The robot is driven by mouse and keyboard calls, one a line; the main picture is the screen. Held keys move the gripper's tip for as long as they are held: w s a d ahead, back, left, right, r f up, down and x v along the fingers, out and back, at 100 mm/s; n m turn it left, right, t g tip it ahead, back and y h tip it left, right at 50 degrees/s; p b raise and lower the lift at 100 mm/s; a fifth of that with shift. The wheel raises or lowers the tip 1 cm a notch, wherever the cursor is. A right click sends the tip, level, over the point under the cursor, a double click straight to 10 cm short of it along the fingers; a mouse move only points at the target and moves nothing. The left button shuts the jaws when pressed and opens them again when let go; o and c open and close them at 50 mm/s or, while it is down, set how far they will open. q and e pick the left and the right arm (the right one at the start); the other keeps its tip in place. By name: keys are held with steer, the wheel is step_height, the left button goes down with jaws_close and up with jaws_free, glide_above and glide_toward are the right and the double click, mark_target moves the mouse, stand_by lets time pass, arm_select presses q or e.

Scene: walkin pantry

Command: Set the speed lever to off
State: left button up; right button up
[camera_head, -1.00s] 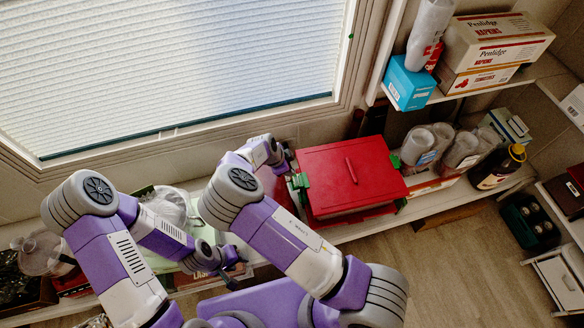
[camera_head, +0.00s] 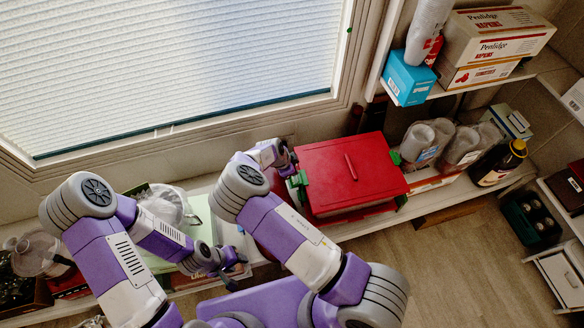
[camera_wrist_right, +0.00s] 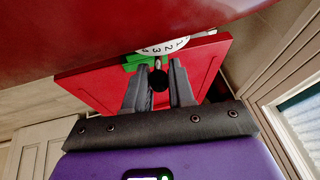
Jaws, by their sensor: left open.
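A white dial (camera_wrist_right: 165,46) with black numbers shows at the top of the right wrist view, under a dark red body (camera_wrist_right: 110,25). A small black round knob (camera_wrist_right: 179,72), which looks like the speed lever's end, sits just below the dial. My right gripper (camera_wrist_right: 158,72) has its fingers apart, with the knob near the tips; I cannot tell whether they touch it. In the head view my right gripper (camera_head: 288,160) is beside the red box's left edge. The lever is hidden there by my arm. My left gripper (camera_head: 240,264) is open and empty over the counter's front.
A red box (camera_head: 345,172) with green clips stands just right of my right gripper. A clear-lidded container (camera_head: 165,203) stands on the left. The floor (camera_head: 450,255) in front is clear.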

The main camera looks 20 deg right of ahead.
jaws_close()
steer(key=shift+w+g, duration=0.35)
steer(key=shift+g, duration=0.15)
steer(key=shift+w+d+n+g+b, duration=0.1)
steer(key=shift+w+n+g+b, duration=0.2)
steer(key=shift+w+g+b, duration=0.45)
steer(key=shift+w+n+g+b, duration=0.3)
steer(key=shift+g+b, duration=0.55)
steer(key=shift+g, duration=0.4)
steer(key=shift+d+r, duration=0.1)
steer(key=o, duration=0.6)
jaws_free()
